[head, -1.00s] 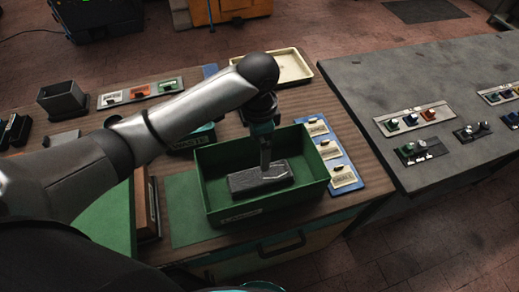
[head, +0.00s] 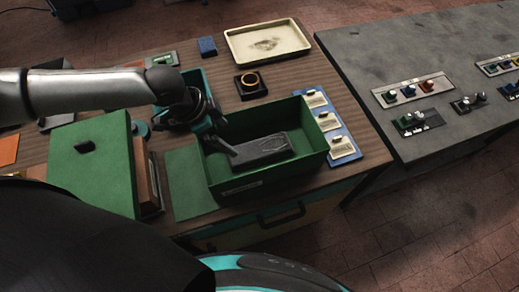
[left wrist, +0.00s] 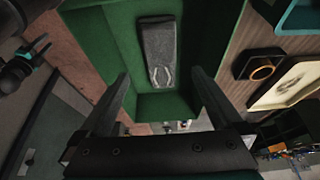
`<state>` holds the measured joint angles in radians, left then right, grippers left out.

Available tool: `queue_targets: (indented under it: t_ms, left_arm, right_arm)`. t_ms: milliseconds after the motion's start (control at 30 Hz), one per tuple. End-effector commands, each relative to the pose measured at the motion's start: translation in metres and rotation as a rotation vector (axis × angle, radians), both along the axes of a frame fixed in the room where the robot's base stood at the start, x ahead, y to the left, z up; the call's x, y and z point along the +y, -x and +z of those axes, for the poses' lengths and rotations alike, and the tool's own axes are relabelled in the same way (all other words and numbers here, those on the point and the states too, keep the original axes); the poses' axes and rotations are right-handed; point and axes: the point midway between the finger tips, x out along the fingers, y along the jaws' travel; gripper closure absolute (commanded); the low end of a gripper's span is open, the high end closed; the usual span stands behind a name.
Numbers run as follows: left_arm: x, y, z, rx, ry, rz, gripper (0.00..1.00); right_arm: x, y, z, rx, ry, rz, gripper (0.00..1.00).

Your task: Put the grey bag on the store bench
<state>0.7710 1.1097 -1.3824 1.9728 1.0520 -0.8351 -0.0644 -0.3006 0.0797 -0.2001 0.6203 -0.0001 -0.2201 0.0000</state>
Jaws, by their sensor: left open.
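The grey bag (head: 263,150) is a dark grey, flat block lying in a green open box (head: 268,180) in the head view. In the left wrist view the bag (left wrist: 158,50) lies on the box's green floor, ahead of my fingers. My left gripper (head: 229,150) is at the left side of the box, close to the bag's left end. It is open and empty in the left wrist view (left wrist: 160,95), with the bag outside the fingers. A dark arm end with teal parts (left wrist: 30,58), seemingly my right gripper, shows at the left there; its jaws are unclear. I cannot tell which bench is the store bench.
A cream tray (head: 300,37) and a black block with a brass ring (head: 250,84) stand behind the box. A grey bench (head: 400,60) at right has much bare top.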

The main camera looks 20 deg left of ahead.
Motion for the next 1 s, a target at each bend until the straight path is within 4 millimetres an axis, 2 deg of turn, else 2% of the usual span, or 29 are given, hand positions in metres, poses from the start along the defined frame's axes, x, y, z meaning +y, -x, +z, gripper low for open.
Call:
queue_targets:
  t_ms: [100,300,667,1000]
  left_arm:
    - [-0.01,-0.005,-0.024,0.002,0.002,-0.001,0.0]
    - [-0.02,-0.013,-0.056,0.002,-0.001,0.0,0.0]
    - [-0.03,-0.019,-0.077,0.0,-0.001,-0.002,0.0]
    - [-0.047,-0.029,-0.111,0.0,-0.001,-0.002,0.0]
  right_arm:
    - [0.0,0.0,-0.002,0.0,0.0,0.0,0.56]
    - [0.0,0.0,-0.004,0.0,0.0,0.0,0.56]
    - [0.0,0.0,-0.004,0.0,0.0,0.0,0.56]
    - [0.0,0.0,-0.005,0.0,0.0,0.0,0.56]
